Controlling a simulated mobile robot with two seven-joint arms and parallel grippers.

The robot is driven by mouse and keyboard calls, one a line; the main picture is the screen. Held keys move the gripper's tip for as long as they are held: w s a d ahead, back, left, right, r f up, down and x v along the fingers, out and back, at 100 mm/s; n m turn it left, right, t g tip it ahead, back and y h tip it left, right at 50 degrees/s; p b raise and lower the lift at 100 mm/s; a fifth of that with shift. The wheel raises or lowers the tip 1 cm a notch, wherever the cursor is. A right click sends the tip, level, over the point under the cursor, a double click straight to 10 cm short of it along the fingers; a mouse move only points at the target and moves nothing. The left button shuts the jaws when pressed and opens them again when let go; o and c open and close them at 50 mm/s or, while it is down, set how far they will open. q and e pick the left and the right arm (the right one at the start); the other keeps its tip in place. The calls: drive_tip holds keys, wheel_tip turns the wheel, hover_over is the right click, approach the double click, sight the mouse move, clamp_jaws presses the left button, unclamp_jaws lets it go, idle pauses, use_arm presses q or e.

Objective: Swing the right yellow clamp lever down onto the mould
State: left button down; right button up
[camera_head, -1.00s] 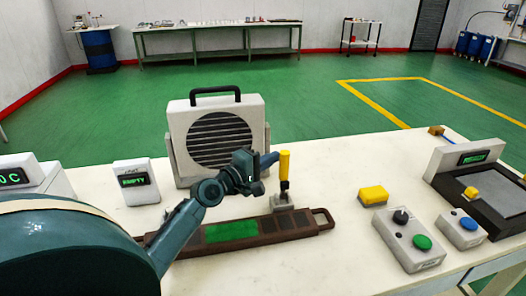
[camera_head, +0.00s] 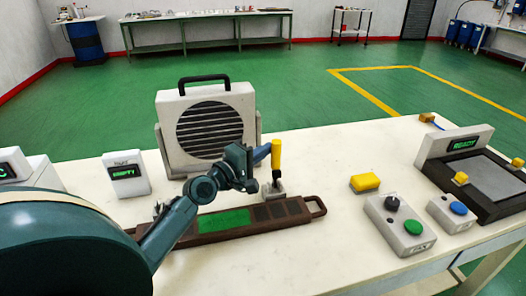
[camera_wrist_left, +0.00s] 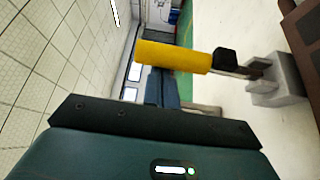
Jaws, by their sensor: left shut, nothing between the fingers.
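The right yellow clamp lever (camera_head: 276,153) stands upright on its small grey bracket (camera_head: 274,190) at the right part of the mould. The mould (camera_head: 316,206) is a long brown tray with a bright green section and darker empty sections. My left gripper (camera_head: 264,152) is shut and empty, just left of the lever's yellow handle. In the left wrist view the yellow handle (camera_wrist_left: 172,56) lies across the picture beside my blue fingers (camera_wrist_left: 168,90); I cannot tell whether they touch. My arm hides part of the mould's left end. My right gripper is not in view.
A grey fan-like unit (camera_head: 205,92) stands behind the mould. A yellow block (camera_head: 365,183) and button boxes (camera_head: 400,225) lie to the right, with a dark-framed station (camera_head: 490,200) reading READY. A small display (camera_head: 127,175) reads EMPTY. Table is clear between mould and front edge.

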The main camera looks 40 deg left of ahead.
use_arm(q)
drive_tip(key=shift+s+d+f, duration=0.1)
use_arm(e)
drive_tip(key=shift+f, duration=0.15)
use_arm(q)
drive_tip(key=shift+s+d+f+m+b, duration=0.1)
drive_tip(key=shift+s+d+m+b, duration=0.2)
drive_tip(key=shift+s+d+b, duration=0.4)
drive_tip(key=shift+m+t+h, duration=0.3)
drive_tip(key=shift+m+t, duration=0.2)
drive_tip(key=shift+m, duration=0.2)
drive_tip(key=s+d+f, duration=0.1)
drive_tip(key=d, duration=0.1)
drive_tip(key=s+d+f+b, duration=0.1)
drive_tip(key=s+d+f, duration=0.1)
drive_tip(key=s+d+f+b, duration=0.1)
drive_tip(key=s+d+f, duration=0.1)
drive_tip(key=shift+d, duration=0.15)
drive_tip(key=shift+s+d+f+b, duration=0.15)
drive_tip(key=shift+s+d+f, duration=0.05)
drive_tip(key=shift+f, duration=0.2)
drive_tip(key=shift+s+d+f+b, duration=0.15)
drive_tip(key=shift+f, duration=0.2)
drive_tip(key=shift+s+d+f, duration=0.15)
drive_tip(key=shift+d+f, duration=0.05)
drive_tip(key=shift+f, duration=0.35)
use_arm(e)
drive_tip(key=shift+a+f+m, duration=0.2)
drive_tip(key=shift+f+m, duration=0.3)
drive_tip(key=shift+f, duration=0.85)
